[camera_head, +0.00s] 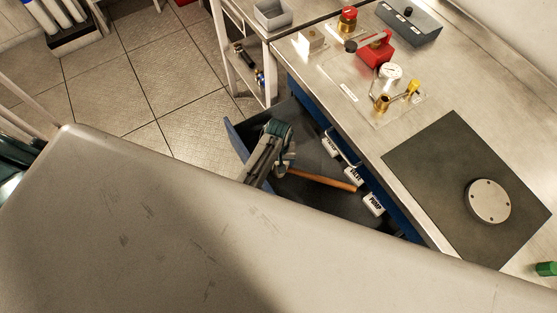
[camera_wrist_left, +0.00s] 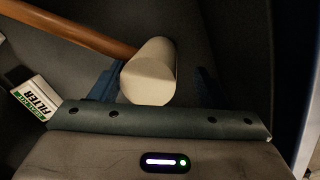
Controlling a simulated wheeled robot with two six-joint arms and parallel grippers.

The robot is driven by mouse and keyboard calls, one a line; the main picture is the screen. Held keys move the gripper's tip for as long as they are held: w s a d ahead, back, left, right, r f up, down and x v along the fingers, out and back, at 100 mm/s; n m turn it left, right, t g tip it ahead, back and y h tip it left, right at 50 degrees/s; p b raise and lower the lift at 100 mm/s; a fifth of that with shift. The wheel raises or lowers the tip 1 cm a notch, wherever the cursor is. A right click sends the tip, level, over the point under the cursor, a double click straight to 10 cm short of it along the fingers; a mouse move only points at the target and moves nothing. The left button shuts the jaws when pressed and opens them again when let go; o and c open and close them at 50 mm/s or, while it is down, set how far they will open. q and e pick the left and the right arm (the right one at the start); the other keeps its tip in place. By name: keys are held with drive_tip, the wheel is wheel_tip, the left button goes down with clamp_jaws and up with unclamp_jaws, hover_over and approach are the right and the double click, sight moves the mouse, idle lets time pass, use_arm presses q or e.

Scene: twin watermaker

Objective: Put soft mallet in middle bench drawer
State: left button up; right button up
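The soft mallet has a pale cylindrical head (camera_wrist_left: 148,72) and an orange-brown wooden handle (camera_head: 322,180). It is inside the open blue bench drawer (camera_head: 236,140), with its handle pointing toward the bench. My left gripper (camera_head: 284,164) is down in the drawer at the mallet's head, which it partly hides in the head view. In the left wrist view, the blue fingers of my left gripper (camera_wrist_left: 157,86) stand apart on either side of the head, with a visible gap on the right. My right gripper is not in view.
White labelled boxes (camera_head: 353,177) lie in the drawer along the bench side; a FILTER box (camera_wrist_left: 34,99) shows in the left wrist view. On the bench stand a red part (camera_head: 375,49), brass fittings and a dark mat (camera_head: 440,165) with a round metal disc (camera_head: 489,201).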

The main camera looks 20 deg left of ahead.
use_arm(q)
wheel_tip(320, 180, up, 12)
drive_tip(key=shift+w+r+b, duration=0.15)
drive_tip(key=shift+w+b, duration=0.1)
drive_tip(key=shift+b, duration=0.15)
drive_tip(key=shift+a, duration=0.1)
